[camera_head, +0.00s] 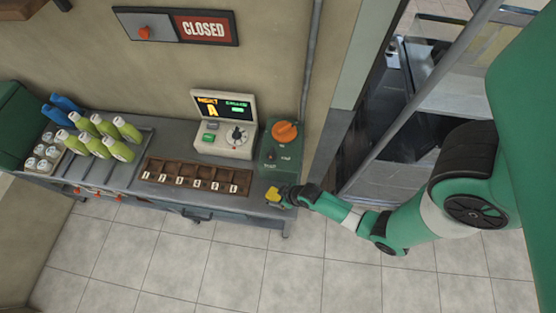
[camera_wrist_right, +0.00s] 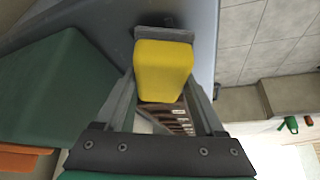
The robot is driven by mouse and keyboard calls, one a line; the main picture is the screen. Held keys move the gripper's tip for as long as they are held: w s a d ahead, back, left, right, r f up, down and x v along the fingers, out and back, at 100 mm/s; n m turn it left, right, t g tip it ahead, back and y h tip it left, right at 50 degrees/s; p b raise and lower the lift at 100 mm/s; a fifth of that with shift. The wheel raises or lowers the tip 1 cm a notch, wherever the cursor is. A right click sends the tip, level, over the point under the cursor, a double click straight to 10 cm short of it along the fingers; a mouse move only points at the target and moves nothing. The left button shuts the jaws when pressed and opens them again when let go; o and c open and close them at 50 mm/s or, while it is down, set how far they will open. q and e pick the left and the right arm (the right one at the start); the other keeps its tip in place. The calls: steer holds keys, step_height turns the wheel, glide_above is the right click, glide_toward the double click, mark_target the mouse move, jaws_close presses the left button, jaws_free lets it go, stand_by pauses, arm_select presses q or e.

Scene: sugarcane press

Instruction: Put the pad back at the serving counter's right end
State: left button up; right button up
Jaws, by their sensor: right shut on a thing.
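The yellow pad (camera_head: 273,195) is held at the right end of the grey serving counter (camera_head: 262,211), in front of the green box with the orange knob. My right gripper (camera_head: 282,196) is shut on it. In the right wrist view the yellow pad (camera_wrist_right: 163,70) sits between the two fingers, over the grey counter top (camera_wrist_right: 205,30). I cannot tell whether the pad touches the counter. My left gripper is not in view.
The green box (camera_head: 280,150) with an orange knob stands just behind the pad. Left of it are a grey console (camera_head: 225,135) with a screen and a brown slotted tray (camera_head: 192,178). Several green bottles (camera_head: 122,152) stand farther left. The tiled floor is clear.

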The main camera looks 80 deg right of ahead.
steer(key=shift+f+b, duration=0.4)
steer(key=o, duration=1.5)
steer(key=p+v, duration=0.4)
steer(key=v, duration=0.7)
steer(key=shift+r, duration=0.3)
steer(key=shift+a, duration=0.2)
